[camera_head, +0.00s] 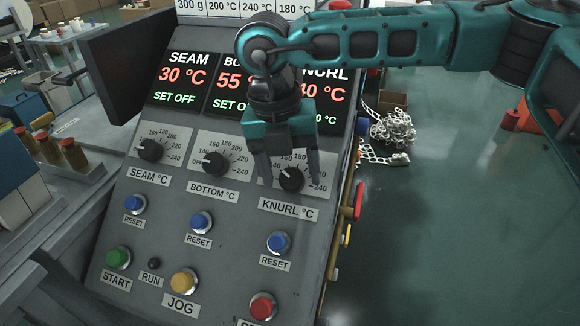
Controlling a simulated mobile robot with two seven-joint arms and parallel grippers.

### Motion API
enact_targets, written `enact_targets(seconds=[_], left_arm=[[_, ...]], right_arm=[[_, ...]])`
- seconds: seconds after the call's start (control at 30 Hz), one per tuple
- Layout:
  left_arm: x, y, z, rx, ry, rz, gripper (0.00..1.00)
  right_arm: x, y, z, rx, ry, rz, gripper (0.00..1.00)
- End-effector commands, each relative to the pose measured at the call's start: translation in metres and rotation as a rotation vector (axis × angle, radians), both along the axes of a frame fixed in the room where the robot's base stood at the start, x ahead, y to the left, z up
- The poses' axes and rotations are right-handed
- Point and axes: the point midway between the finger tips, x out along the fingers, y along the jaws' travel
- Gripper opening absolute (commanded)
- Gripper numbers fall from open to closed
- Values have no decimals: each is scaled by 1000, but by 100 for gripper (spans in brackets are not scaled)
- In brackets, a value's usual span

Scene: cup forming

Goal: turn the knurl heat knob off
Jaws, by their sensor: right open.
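The knurl heat knob (291,179) is a black dial at the right of a row of three, above the "KNURL °C" label (288,210). My right gripper (288,182) is open and points down over it, with a finger on each side of the knob. I cannot tell whether the fingers touch it. The gripper and wrist hide part of the knurl scale and the knurl display (322,92). The seam display (181,80) reads "SET OFF". My left gripper is not in view.
The seam knob (150,149) and bottom knob (215,163) are to the left. Blue reset buttons (279,242), a green start button (118,257), a yellow jog button (184,281) and a red button (262,306) lie below. Metal scrap (393,130) lies on the green floor at right.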

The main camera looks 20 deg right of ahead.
Motion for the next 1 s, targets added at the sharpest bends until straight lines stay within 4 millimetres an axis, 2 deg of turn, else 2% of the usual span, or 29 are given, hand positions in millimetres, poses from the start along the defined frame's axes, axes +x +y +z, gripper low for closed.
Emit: enact_targets(seconds=[0.3,0.87,1.0], left_arm=[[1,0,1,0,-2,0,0],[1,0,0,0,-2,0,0],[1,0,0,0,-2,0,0]], right_arm=[[0,0,-3,0,1,1,68],[0,0,-2,0,0,1,14],[0,0,-2,-2,1,4,12]])
